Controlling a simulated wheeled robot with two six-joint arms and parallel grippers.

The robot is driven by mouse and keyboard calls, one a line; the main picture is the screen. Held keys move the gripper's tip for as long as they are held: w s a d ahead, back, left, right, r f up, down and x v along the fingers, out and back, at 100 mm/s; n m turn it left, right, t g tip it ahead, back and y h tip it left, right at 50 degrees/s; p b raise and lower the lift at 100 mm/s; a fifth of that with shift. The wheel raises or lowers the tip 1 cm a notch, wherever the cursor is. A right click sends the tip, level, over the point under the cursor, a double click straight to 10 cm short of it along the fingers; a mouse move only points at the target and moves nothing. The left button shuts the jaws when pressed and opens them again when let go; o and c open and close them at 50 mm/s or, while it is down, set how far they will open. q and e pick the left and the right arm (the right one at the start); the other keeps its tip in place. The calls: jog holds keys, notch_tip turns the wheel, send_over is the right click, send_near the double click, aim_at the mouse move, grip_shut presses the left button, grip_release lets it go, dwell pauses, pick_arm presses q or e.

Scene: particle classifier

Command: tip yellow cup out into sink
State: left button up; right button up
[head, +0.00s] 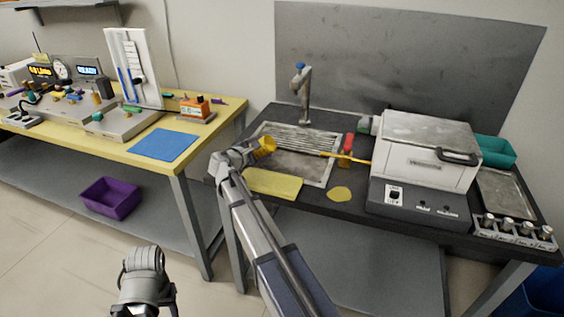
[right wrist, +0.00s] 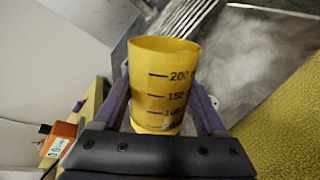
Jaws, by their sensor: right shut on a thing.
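The yellow cup (head: 266,145) is held over the left part of the metal sink (head: 312,172) in the head view. It looks tilted, with its mouth toward the right. In the right wrist view the cup (right wrist: 165,85) shows black volume marks on its side; its contents cannot be made out. My right gripper (head: 257,149) is shut on the cup, a finger on each side. My left gripper (head: 145,285) hangs low over the floor at the bottom left, away from the bench; its fingers are not clear.
A faucet (head: 303,88) stands behind the sink. A yellow sponge-like mat (head: 272,185) lies along its front edge, and a yellow-handled tool (head: 345,158) crosses its right side. A white machine (head: 425,150) stands to the right. The yellow table (head: 215,125) is at the left.

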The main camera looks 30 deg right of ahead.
aim_at(269, 138)
jog(key=shift+r+m+t+y+p, duration=0.5)
jog(key=shift+r+m+y+p, duration=0.25)
jog(key=shift+m+p, duration=0.6)
dwell(1.4)
jog(key=shift+s+d+r+m+t+y+p, duration=0.35)
jog(key=shift+s+d+r+m+p, duration=0.15)
jog(key=shift+s+m+p, duration=0.1)
dwell(0.8)
jog(key=shift+s+d+r+m+t+y+p, duration=0.15)
jog(key=shift+r+m+t+y+p, duration=0.1)
jog(key=shift+r+m+p, duration=0.15)
jog(key=shift+s+d+r+m+t+y+p, duration=0.15)
jog(key=shift+m+t+y+p, duration=0.1)
jog(key=shift+m, duration=0.2)
dwell(1.5)
jog(key=shift+s+d+r+m+t+y, duration=0.15)
jog(key=shift+r+m+t+y, duration=0.15)
jog(key=shift+m, duration=0.4)
dwell(0.8)
